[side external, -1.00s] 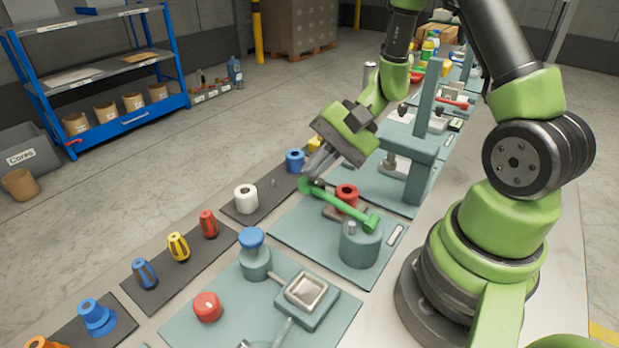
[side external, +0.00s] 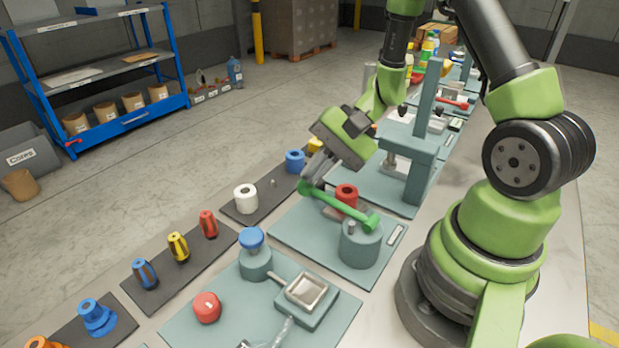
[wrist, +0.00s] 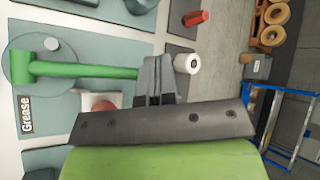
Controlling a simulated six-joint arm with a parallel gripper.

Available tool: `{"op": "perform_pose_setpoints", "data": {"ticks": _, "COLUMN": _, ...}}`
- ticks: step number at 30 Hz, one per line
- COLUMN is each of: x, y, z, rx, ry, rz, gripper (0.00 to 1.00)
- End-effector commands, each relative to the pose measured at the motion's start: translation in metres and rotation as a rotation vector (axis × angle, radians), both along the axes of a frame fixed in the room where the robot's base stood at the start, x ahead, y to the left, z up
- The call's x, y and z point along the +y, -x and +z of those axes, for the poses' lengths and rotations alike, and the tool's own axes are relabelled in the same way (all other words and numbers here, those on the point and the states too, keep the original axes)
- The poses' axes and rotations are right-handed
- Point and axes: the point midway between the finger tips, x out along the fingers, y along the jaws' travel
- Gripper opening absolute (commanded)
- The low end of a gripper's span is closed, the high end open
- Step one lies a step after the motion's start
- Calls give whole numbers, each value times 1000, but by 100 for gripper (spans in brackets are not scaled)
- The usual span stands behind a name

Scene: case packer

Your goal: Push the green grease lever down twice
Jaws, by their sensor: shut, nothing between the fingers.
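The green grease lever (side external: 335,205) runs from a round grey pump base (side external: 360,245) on a grey-green plate to a knob at its free left end. It slopes only slightly. My gripper (side external: 309,178) is shut and empty, with its fingertips at the free end of the lever. In the wrist view, the lever (wrist: 90,71) runs from its pivot at the left to my gripper fingers (wrist: 154,65), which hide its free end. Whether the fingertips press on the lever or sit just above it cannot be told.
A red-topped part (side external: 346,194) stands just behind the lever. A white ring (side external: 246,198) and a blue ring (side external: 295,160) sit on a dark strip to the left. A grey-green press frame (side external: 420,145) stands behind, near my arm. A "Grease" label (wrist: 26,115) lies beside the pump.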

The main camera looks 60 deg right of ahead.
Motion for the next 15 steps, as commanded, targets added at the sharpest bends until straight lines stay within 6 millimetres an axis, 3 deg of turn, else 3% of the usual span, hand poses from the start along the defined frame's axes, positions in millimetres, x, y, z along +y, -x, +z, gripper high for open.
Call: {"op": "perform_pose_setpoints", "data": {"ticks": 15, "x": 0, "y": -1, "z": -6, "rx": 0, "ry": 1, "rz": 1, "gripper": 0}}
